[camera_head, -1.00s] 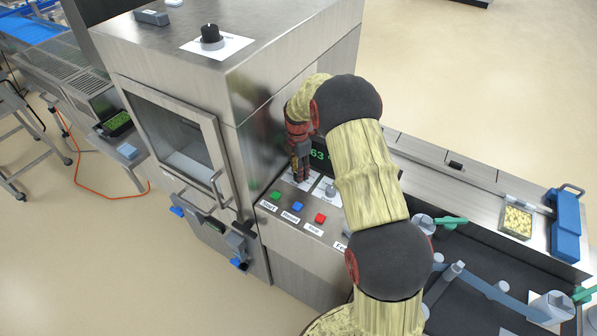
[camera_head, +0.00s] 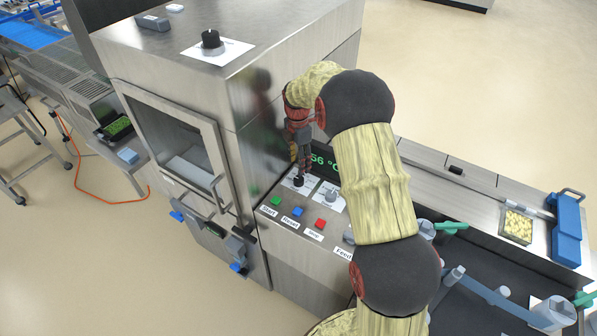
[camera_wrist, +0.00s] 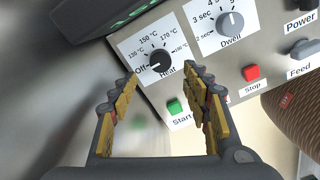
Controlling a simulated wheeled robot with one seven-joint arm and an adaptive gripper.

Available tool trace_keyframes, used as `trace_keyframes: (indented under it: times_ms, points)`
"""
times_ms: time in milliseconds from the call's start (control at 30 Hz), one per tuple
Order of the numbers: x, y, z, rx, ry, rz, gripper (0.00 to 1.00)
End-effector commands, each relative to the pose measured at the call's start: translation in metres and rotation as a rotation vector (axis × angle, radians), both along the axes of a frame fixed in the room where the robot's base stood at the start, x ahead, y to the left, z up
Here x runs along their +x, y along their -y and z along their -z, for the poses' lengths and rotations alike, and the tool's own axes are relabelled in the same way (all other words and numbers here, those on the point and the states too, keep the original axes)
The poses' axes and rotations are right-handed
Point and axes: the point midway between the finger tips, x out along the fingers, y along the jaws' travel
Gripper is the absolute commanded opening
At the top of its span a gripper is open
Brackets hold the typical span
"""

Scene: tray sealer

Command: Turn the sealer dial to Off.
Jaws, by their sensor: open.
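The black Heat dial (camera_wrist: 159,61) sits on a white label marked Off, 150 °C, 170 °C and a partly cut higher value. Its small pale mark appears to face Off at the left. In the head view the dial (camera_head: 298,181) shows just below my gripper (camera_head: 300,164). In the wrist view my gripper (camera_wrist: 160,78) is open, its two fingers apart and empty. The dial lies beyond and between the fingertips, apparently clear of them. The sealer (camera_head: 235,110) has a green readout (camera_head: 320,160) that seems to read 56 °C, partly hidden by my arm.
The grey Dwell knob (camera_wrist: 231,21) is right of the Heat dial. Green Start (camera_wrist: 174,107), blue Reset (camera_head: 297,212) and red Stop (camera_wrist: 251,73) buttons line the panel's front. The Feed knob (camera_wrist: 305,49) is further right.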

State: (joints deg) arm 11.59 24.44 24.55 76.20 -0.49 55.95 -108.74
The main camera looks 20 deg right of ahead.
Motion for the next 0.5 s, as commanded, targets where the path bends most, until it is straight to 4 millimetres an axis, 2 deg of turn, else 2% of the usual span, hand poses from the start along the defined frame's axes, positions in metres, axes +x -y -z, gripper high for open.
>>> trace_keyframes:
  times_ms: [33, 200, 500]
  points:
    - [0.001, 0.0, -0.011, -0.001, 0.003, 0.0, 0.48]
    - [0.001, 0.0, -0.033, 0.0, 0.001, 0.0, 0.48]
    - [0.001, 0.0, -0.044, 0.0, 0.0, 0.0, 0.48]
